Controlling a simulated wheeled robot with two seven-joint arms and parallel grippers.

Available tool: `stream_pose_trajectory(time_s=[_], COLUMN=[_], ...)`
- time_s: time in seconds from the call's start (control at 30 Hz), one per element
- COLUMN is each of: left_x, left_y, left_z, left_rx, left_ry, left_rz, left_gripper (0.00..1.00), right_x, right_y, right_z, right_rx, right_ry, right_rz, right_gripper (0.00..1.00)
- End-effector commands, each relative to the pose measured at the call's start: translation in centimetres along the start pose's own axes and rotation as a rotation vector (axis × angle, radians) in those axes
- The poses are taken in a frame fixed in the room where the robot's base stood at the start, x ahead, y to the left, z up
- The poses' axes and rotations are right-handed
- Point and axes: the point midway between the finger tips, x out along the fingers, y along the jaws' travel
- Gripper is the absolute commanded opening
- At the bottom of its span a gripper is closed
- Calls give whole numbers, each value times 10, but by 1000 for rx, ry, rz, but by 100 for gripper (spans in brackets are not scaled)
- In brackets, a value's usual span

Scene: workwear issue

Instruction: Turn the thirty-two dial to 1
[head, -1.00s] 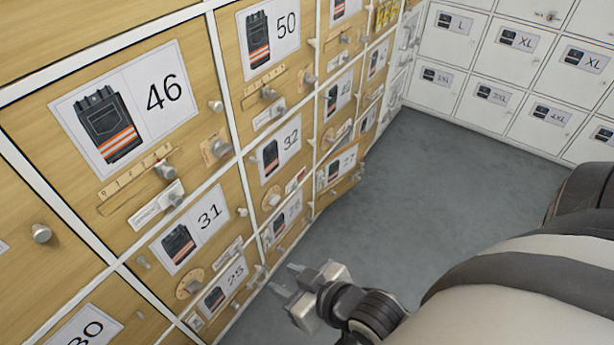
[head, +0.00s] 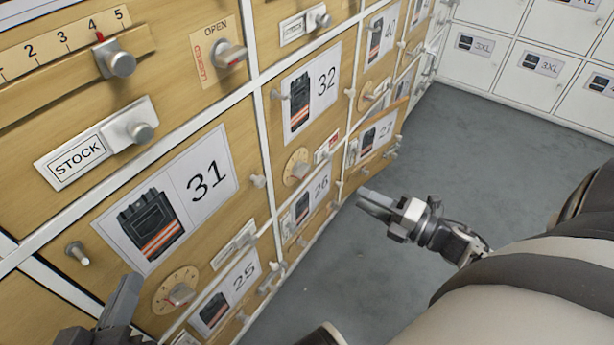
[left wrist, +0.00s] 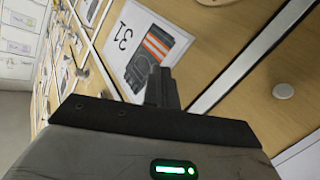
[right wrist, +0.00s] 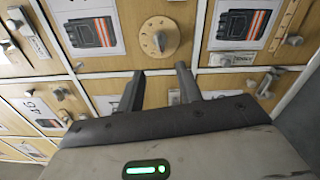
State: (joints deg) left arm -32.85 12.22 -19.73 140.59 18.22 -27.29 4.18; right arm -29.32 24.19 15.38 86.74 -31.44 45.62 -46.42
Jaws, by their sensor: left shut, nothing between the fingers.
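The thirty-two door carries a card (head: 312,90) with "32" and a dark garment with orange stripes. Its round wooden dial (head: 294,160) with a grey knob sits below the card in the head view; its setting is too small to read. My right gripper (head: 372,203) is open and empty, to the right of and below that dial, apart from it. In the right wrist view its fingers (right wrist: 160,85) point at doors, with a dial (right wrist: 159,38) beyond them. My left gripper (head: 125,295) is shut and empty at lower left, near the thirty-one door; its fingers show in the left wrist view (left wrist: 161,87).
The thirty-one door (head: 170,205) has its own dial (head: 176,291) and a protruding knob (head: 78,254). Sliders, switches and knobs stick out across the wooden doors. A door marked 27 (head: 375,140) stands slightly out. Grey floor (head: 480,150) is clear on the right; white lockers (head: 530,70) stand behind.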

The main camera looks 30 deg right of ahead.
Motion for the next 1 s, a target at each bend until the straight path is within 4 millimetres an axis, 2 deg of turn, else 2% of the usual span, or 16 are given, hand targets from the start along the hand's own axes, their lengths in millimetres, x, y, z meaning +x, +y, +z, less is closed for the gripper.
stream_pose_trajectory(time_s=[0.4, 0.6, 0.8, 1.0], left_x=[2, 2, 2, 2], left_y=[4, 7, 8, 8], left_z=[-2, -4, -9, -11], left_rx=[-68, -102, -107, -107], left_ry=[50, 71, 96, 103], left_rz=[44, 66, 76, 80], left_gripper=[0, 0, 0, 0], right_x=[89, 126, 144, 148], right_y=[0, 1, 1, 2], right_z=[0, 0, 0, 0], right_rx=[1, 3, 4, 5], right_ry=[0, -1, -1, -1], right_rz=[6, 5, 1, 1], right_gripper=[35, 35, 35, 35])
